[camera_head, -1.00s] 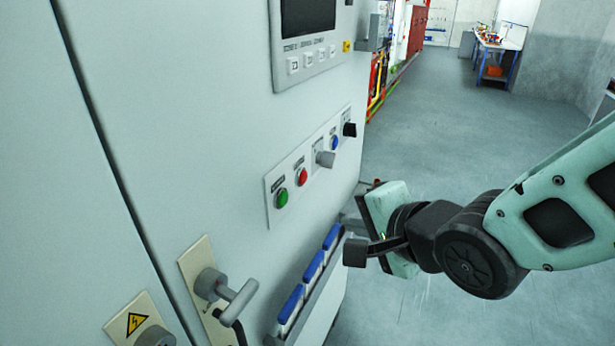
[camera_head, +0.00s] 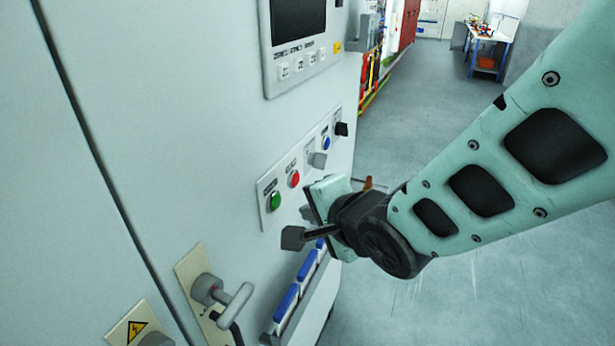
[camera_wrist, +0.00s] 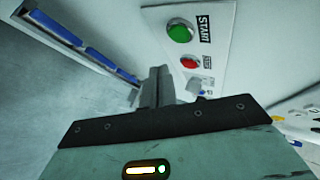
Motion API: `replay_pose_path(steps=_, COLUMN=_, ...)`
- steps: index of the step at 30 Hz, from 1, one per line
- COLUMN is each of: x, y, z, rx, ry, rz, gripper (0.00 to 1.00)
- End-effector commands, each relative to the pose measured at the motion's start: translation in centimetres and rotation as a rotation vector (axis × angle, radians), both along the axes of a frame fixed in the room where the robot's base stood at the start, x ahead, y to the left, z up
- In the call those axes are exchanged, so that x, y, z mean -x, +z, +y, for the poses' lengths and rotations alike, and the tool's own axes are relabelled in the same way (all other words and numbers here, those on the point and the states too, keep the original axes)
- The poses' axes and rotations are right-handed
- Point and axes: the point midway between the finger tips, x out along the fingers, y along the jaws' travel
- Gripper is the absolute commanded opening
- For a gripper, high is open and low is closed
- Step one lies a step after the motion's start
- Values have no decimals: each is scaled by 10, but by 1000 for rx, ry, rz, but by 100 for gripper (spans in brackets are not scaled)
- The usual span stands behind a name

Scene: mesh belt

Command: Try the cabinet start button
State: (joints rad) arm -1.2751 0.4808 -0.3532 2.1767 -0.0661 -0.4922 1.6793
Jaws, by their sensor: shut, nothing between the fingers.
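The green start button (camera_head: 275,201) sits at the left end of the control strip on the cabinet door (camera_head: 140,130). In the wrist view the green button (camera_wrist: 180,32) shows beside a "START" label. A red button (camera_head: 294,179) is next to it. My gripper (camera_head: 305,213) is in front of the cabinet, to the right of and slightly below the green button in the head view. In the wrist view its fingers (camera_wrist: 158,75) are together and empty, apart from the green button in the picture. The fingertips are partly hidden in the head view.
A selector knob (camera_head: 317,160), a blue button (camera_head: 326,143) and a black knob (camera_head: 341,129) continue the strip. A door handle (camera_head: 226,298) sticks out below left. A rack with blue-topped items (camera_head: 286,303) projects under the strip. Open floor (camera_head: 480,290) lies to the right.

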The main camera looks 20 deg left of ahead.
Motion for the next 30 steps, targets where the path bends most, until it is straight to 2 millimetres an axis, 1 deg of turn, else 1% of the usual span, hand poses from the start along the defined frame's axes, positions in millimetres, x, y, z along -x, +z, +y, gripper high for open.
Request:
replay_pose_path(steps=3, x=-2, y=0, z=13, rx=-2, ry=-1, rz=-2, gripper=0)
replay_pose_path(steps=9, x=-2, y=0, z=25, rx=-2, ry=0, rz=0, gripper=0)
replay_pose_path(steps=30, x=-2, y=0, z=26, rx=-1, ry=0, rz=0, gripper=0)
